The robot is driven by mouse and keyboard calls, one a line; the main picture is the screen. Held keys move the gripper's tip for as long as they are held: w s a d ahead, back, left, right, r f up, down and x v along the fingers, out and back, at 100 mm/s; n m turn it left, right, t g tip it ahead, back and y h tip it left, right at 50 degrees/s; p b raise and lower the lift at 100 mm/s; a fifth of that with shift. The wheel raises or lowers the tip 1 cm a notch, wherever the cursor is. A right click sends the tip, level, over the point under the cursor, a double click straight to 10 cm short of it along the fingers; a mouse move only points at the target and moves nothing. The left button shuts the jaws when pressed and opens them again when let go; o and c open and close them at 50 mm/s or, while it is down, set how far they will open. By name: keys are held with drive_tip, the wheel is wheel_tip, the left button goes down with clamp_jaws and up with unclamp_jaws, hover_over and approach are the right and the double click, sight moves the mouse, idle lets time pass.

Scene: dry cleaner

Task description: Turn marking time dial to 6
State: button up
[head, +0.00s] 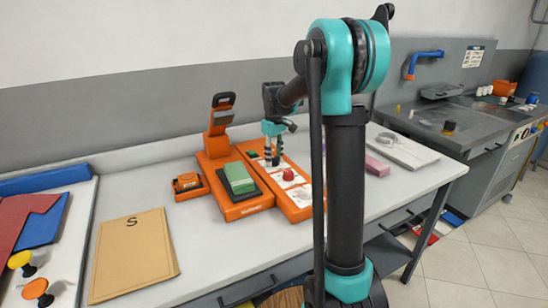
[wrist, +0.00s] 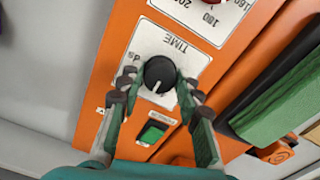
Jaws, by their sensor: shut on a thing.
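The time dial (wrist: 160,73) is a round black knob on a white plate marked "TIME" on the orange marking machine (head: 290,205). A pale pointer line shows on the knob's lower edge in the wrist view. The plate's numbers are mostly covered or too small to read. My gripper (wrist: 160,83) has one finger on each side of the dial and is shut on it.
A red knob (head: 288,175) sits nearer the front on the same panel. A green button (wrist: 152,133) is beside the dial. A green block (head: 238,177) lies on the machine's dark pad. A tan envelope (head: 133,255) marked "S" lies left; the table front is clear.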

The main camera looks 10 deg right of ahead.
sight(274, 158)
drive_tip(key=m, duration=0.6)
idle(0.6)
drive_tip(key=o, duration=1.2)
drive_tip(key=shift+c, duration=0.2)
wheel_tip(274, 158, up, 12)
